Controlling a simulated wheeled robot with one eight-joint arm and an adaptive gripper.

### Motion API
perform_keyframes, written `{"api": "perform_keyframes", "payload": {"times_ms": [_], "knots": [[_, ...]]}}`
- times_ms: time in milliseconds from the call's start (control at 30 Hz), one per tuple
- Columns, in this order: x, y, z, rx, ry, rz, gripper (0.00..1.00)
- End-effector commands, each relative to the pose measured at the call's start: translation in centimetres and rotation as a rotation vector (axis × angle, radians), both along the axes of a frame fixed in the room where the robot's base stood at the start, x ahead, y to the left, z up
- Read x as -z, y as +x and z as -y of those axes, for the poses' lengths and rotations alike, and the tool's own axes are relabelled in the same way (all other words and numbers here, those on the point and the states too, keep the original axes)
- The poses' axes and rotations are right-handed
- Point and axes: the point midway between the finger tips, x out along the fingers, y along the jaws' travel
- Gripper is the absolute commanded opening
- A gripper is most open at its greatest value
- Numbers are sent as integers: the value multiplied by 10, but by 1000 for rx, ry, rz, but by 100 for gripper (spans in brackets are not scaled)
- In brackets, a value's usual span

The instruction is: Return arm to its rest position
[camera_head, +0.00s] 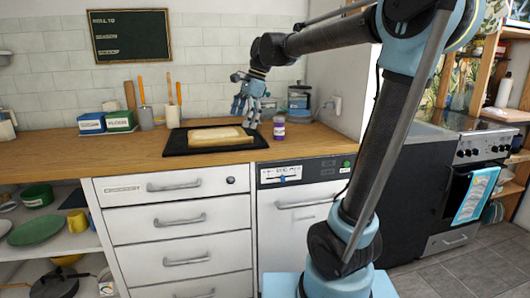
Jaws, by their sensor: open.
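My gripper (246,112) is at the end of my raised, outstretched arm. It hangs above the wooden counter with its fingers pointing down, apart from each other and with nothing between them. A black board (175,147) lies on the counter to the lower left of my gripper, with a pale, bread-like slab (218,137) on it. A small jar with a purple label (279,129) stands on the counter just to the right of the board, below and right of my gripper.
Blue and green boxes (120,121) and utensil holders (172,115) stand at the back left. A canister (298,103) stands at the back right. Drawers (180,220) and open shelves (45,240) are below. A stove (478,160) is at the right.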

Motion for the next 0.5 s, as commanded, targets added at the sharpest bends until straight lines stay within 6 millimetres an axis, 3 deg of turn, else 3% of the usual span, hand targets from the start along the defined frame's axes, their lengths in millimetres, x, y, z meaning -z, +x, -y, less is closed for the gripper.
{"api": "perform_keyframes", "payload": {"times_ms": [267,500], "knots": [[45,-42,84,-218,-65,143,100],[96,-88,150,-440,-147,253,100]]}}
